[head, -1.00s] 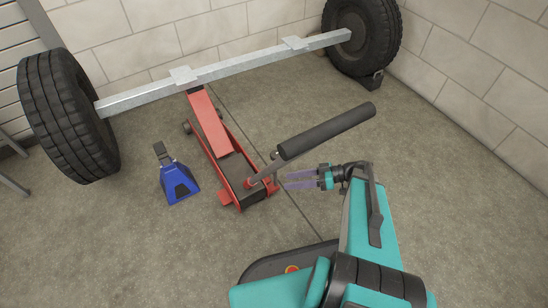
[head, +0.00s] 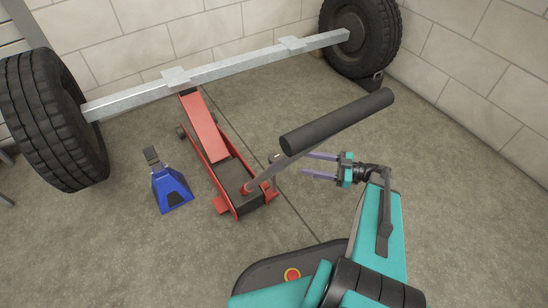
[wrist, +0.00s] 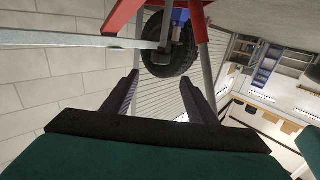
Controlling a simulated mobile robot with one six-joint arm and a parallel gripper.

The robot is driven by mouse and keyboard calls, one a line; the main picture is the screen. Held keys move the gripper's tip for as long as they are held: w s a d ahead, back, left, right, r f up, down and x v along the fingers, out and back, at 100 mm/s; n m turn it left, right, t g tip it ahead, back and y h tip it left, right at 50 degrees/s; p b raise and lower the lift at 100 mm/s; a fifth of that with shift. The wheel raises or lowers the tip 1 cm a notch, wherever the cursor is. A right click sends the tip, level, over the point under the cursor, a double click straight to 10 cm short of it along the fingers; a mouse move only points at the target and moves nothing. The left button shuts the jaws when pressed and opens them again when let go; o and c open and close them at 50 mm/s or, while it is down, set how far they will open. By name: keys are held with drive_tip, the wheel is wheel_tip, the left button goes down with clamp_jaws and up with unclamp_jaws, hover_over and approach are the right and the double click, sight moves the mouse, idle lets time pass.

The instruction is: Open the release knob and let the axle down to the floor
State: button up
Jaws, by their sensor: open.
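The red floor jack (head: 205,130) stands on the concrete, its lift arm sloping up to the grey axle beam (head: 240,67). The axle has a black wheel at each end: the left wheel (head: 50,120) and the right wheel (head: 362,30). The black-gripped jack handle (head: 338,120) slants up right from the jack's rear. A small dark round part (head: 274,158) shows beside the handle; I cannot tell whether it is the release knob. My gripper (head: 304,164) is open and empty, right of the handle's lower shaft. In the wrist view, red jack parts (wrist: 125,14) show beyond the open fingers.
A blue jack stand (head: 170,188) stands on the floor left of the jack, apart from the axle. Block walls close off the back and right. The floor right of the jack is clear.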

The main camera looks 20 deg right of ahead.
sight(274, 157)
drive_tip(key=shift+b+x, duration=2.1)
drive_tip(key=shift+x, duration=4.8)
drive_tip(key=c, duration=1.1)
drive_tip(key=shift+o, duration=0.2)
